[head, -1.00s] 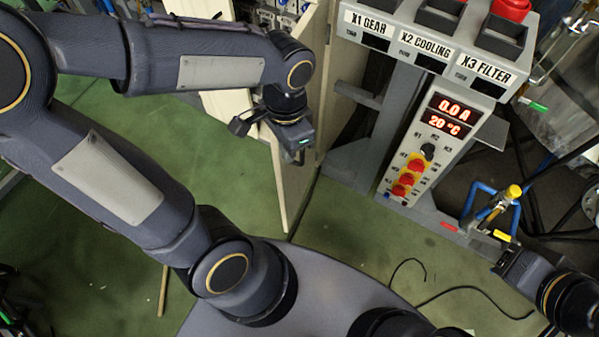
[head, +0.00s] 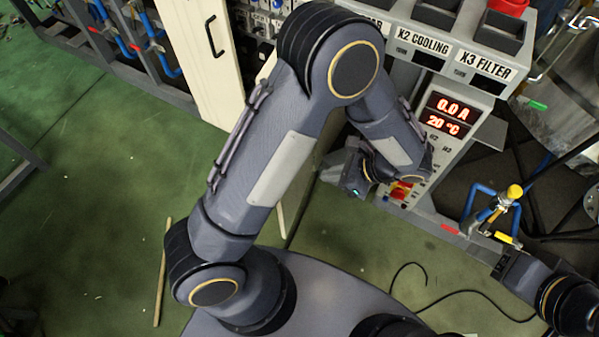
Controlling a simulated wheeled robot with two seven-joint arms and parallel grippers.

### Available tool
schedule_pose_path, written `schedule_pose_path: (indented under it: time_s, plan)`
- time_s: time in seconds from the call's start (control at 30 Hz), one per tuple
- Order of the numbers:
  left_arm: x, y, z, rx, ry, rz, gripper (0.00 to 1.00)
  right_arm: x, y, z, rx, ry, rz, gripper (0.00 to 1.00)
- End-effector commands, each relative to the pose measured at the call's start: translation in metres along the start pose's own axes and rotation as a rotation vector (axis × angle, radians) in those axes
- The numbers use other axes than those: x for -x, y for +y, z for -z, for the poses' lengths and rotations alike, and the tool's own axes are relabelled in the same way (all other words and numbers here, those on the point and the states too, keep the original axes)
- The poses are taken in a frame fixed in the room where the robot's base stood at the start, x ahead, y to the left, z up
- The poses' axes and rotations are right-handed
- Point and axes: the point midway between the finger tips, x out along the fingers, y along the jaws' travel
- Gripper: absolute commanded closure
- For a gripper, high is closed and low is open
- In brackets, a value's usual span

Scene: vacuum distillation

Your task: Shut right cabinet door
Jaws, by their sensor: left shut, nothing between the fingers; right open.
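The right cabinet door is a cream panel (head: 283,215) standing open, edge on. My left arm hides most of it, and only its lower part shows clearly. My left gripper (head: 333,174) is shut and empty, to the right of that door and left of the control panel's lower end. Whether it touches the door cannot be told. A second cream door (head: 200,65) with a black handle stands open at the upper left. Between the doors the cabinet interior (head: 262,22) shows rows of switches. My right gripper (head: 477,233) is open and empty at the right.
The grey control panel (head: 455,105) with red displays stands right of the cabinet, close to my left wrist.

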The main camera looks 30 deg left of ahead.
Motion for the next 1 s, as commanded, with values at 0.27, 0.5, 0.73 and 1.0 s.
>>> schedule_pose_path:
  time_s: [0.27, 0.5, 0.73, 1.0]
  plan:
    - [-0.045, 0.001, -0.001, 0.0, -0.003, -0.006, 1.0, 0.0, 0.0, 0.0, 0.0, 0.0, 0.0, 0.48]
    - [-0.096, 0.002, -0.001, 0.0, -0.001, -0.006, 1.0, -0.001, 0.0, 0.0, 0.0, 0.0, 0.0, 0.48]
    - [-0.118, 0.001, -0.023, 0.003, 0.002, -0.003, 1.0, 0.004, -0.002, 0.002, 0.0, 0.0, 0.0, 0.48]
    - [-0.126, 0.001, -0.029, 0.002, 0.003, -0.002, 1.0, 0.004, -0.002, 0.002, 0.0, 0.0, 0.0, 0.48]
